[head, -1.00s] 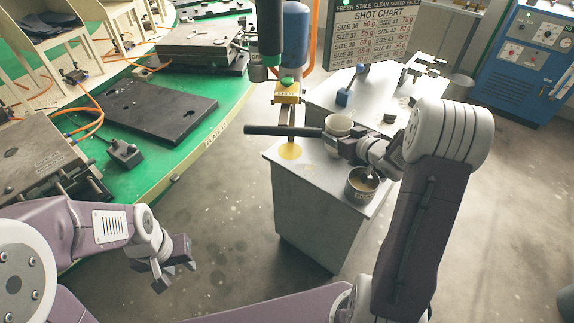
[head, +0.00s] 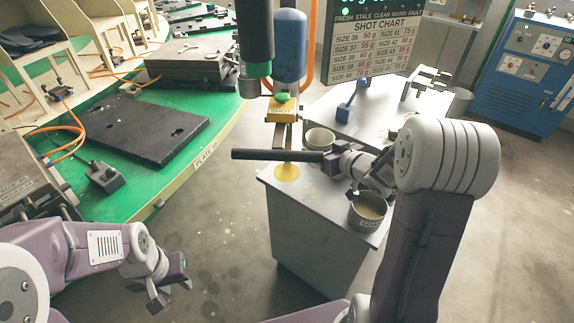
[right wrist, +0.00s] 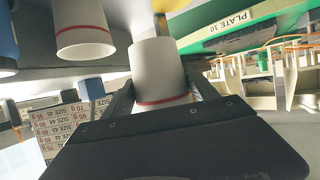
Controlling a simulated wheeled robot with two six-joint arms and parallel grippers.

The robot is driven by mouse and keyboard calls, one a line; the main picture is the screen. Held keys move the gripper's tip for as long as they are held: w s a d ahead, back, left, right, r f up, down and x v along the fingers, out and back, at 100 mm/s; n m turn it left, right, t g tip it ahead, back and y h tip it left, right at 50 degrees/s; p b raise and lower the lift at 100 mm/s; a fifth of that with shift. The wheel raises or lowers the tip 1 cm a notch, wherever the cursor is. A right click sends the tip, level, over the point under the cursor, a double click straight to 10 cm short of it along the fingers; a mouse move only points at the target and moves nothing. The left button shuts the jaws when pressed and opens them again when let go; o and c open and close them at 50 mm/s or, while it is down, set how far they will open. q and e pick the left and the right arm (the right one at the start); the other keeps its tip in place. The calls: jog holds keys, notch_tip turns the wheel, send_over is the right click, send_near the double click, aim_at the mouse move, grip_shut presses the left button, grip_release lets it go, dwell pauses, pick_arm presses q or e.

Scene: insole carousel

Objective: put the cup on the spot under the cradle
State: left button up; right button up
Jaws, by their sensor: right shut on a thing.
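A white cup (head: 319,139) is held by my right gripper (head: 333,162). In the right wrist view the cup (right wrist: 158,72) shows a red band and sits between the two fingers. A round yellow spot (head: 287,173) lies on the grey stand's top (head: 335,205), left of and nearer than the cup. A yellow block (head: 284,108), which looks like the cradle, is above the spot. I cannot tell the cup's exact height over the stand. My left gripper (head: 172,291) is open and empty at the lower left.
A grey pot (head: 367,211) with cream contents stands at the stand's right edge. A dark bar (head: 277,155) crosses above the spot. A second red-banded cup (right wrist: 84,28) shows in the right wrist view. The green table (head: 222,122) is at left.

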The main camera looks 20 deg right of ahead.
jog(key=w+a+f+b, duration=0.2)
jog(key=w+a+f, duration=0.1)
jog(key=w+a, duration=0.1)
jog(key=w+a+f+b, duration=0.2)
jog(key=w+a+f, duration=0.1)
jog(key=w+f, duration=0.1)
jog(key=shift+a, duration=0.35)
notch_tip(320, 180, down, 4)
jog(key=shift+f+b, duration=0.1)
jog(key=shift+b, duration=0.85)
jog(key=o, duration=1.3)
